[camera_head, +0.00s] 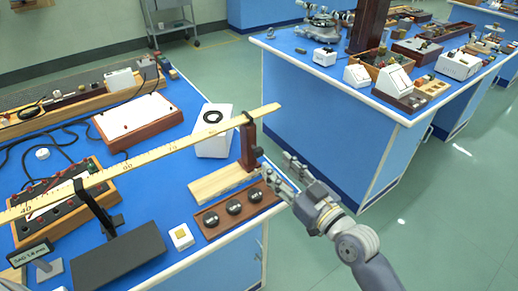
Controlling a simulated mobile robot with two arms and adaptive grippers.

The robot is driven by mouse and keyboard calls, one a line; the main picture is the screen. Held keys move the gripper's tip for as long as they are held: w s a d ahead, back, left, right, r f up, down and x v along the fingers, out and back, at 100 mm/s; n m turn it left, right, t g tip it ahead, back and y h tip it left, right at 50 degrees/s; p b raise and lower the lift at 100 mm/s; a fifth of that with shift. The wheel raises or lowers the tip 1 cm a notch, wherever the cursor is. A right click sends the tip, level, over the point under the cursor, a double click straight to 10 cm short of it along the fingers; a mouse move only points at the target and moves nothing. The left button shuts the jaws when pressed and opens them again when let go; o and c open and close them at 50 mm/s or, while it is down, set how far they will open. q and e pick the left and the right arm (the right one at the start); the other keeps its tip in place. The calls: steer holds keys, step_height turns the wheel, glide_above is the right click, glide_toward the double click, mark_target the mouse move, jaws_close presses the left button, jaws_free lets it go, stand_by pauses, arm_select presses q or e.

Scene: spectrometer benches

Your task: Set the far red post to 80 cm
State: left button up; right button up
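The dark red post (248,147) stands upright at the right end of the yellow ruler (145,157), with a dark clamp piece at its top near the ruler. The ruler mark at the post is too small to read; a mark that looks like 70 lies to its left. A pale wooden block (222,180) lies at the post's foot. My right gripper (283,172) comes in from the lower right, just right of and below the post. Its fingers look apart and empty; I cannot tell if they touch the post. My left gripper is not in view.
A black stand (98,208) supports the ruler on the left. A white box (213,130) stands behind the ruler. Open floor separates this bench from a second blue bench (340,105).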

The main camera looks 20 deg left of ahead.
mark_target(260, 151)
steer(key=x, duration=0.9)
steer(key=shift+w+a, duration=0.1)
steer(key=shift+a, duration=0.05)
